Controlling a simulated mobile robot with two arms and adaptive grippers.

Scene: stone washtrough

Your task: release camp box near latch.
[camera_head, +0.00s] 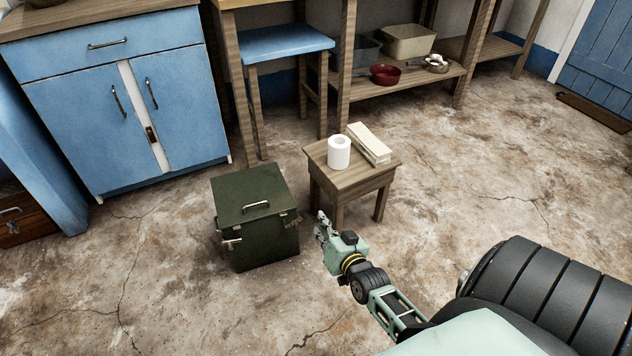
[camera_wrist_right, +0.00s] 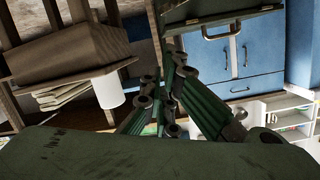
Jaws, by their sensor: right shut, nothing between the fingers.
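The dark green camp box (camera_head: 268,248) stands on the floor with its lid (camera_head: 245,187) down and a handle (camera_head: 256,206) on top. A metal latch (camera_head: 231,243) shows at its left side. Another small fitting shows near the right corner, too small to tell its state. My right gripper (camera_head: 321,226) is just right of the box, apart from it, shut and empty. In the upside-down right wrist view, its fingers (camera_wrist_right: 166,98) are together and part of the box (camera_wrist_right: 185,14) appears above them. My left gripper is not in view.
A small wooden stool (camera_head: 347,178) with a white roll (camera_head: 339,152) and a pale stack (camera_head: 369,143) stands close behind my right gripper. A blue cabinet (camera_head: 180,100) and a blue-seated stool (camera_head: 284,41) are behind the box. The floor left and in front is clear.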

